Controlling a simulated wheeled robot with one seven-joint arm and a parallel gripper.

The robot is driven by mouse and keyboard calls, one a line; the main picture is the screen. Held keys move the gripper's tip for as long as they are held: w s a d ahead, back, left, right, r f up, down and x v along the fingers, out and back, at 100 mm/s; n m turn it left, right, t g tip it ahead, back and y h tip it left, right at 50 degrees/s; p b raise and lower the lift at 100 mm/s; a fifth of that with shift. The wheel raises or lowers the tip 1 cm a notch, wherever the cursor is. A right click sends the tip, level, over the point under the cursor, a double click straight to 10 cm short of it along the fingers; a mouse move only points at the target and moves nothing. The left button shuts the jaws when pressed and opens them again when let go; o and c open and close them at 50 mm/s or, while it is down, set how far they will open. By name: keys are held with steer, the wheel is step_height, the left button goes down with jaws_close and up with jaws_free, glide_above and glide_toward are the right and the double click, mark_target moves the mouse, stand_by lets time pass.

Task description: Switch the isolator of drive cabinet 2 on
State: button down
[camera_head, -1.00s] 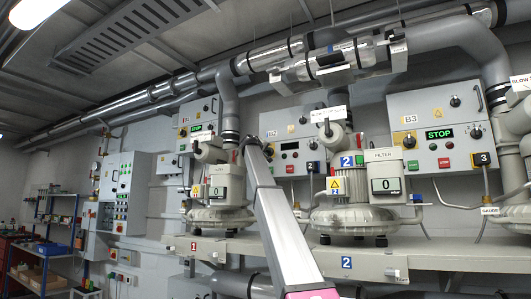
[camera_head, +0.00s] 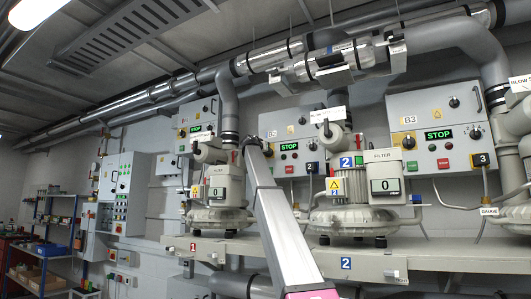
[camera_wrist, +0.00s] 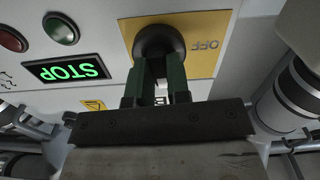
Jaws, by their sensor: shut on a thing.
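Drive cabinet 2 (camera_head: 307,134) is the grey box in the middle of the head view, behind the second blower. Its display (camera_head: 289,146) is lit green with STOP. The wrist view shows the cabinet upside down, with the lit STOP display (camera_wrist: 68,70). The black isolator knob (camera_wrist: 158,38) sits on a yellow plate (camera_wrist: 205,38) marked OFF. My gripper (camera_wrist: 161,66) is shut on the knob, its two green fingers on either side. The knob's pointer and exact angle are hidden by the fingers. In the head view my arm's end covers the knob.
Blower 2 (camera_head: 345,220) and its filter box (camera_head: 384,180) stand in front of the cabinet on a shelf (camera_head: 440,259). Cabinet B3 (camera_head: 420,108) is at right, its display also showing STOP. In the wrist view, red (camera_wrist: 13,39) and green (camera_wrist: 60,28) buttons sit beside the display.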

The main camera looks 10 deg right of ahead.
steer(key=shift+f+m, duration=0.1)
steer(key=shift+m, duration=0.5)
steer(key=c, duration=1.1)
jaws_free()
steer(key=v, duration=1.1)
steer(key=shift+d, duration=0.1)
